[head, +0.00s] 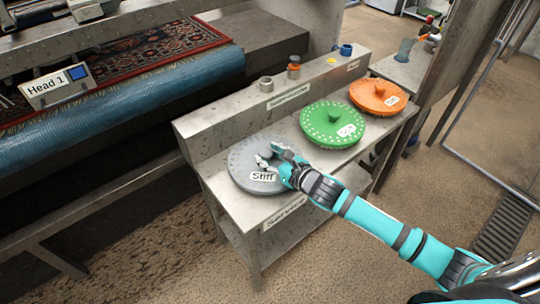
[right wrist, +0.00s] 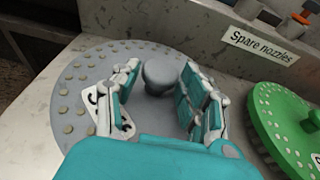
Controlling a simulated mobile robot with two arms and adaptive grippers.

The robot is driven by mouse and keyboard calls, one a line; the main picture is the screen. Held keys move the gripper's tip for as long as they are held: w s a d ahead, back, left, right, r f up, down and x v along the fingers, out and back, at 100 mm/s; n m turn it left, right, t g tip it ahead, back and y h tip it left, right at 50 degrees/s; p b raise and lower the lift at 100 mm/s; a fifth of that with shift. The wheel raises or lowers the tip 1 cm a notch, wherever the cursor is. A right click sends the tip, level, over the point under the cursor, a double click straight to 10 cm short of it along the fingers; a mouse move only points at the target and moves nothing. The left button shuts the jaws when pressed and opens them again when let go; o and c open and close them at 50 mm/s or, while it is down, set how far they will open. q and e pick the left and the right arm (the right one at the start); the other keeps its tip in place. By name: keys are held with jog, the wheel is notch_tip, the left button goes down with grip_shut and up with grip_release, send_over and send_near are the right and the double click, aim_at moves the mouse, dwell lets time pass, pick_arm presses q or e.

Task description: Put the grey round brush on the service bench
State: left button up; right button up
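The grey round brush (head: 240,161), labelled "Stiff", lies flat on the near end of the service bench (head: 244,212). My right gripper (head: 270,159) is over its middle. In the right wrist view the grey brush (right wrist: 85,75) fills much of the picture, and its knob (right wrist: 160,74) stands between the fingers of my right gripper (right wrist: 158,85). Gaps show on both sides of the knob, so the fingers are open around it and not closed on it. My left gripper is not in view.
A green brush (head: 332,126) and an orange brush (head: 375,94) lie farther along the bench. A raised ledge (head: 232,112) behind holds small nozzles and a blue cup (head: 346,50). A rug machine with a blue roller (head: 120,112) stands at left.

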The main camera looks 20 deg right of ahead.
jog(key=shift+o, duration=1.3)
jog(key=shift+r, duration=0.15)
jog(key=v, duration=1.2)
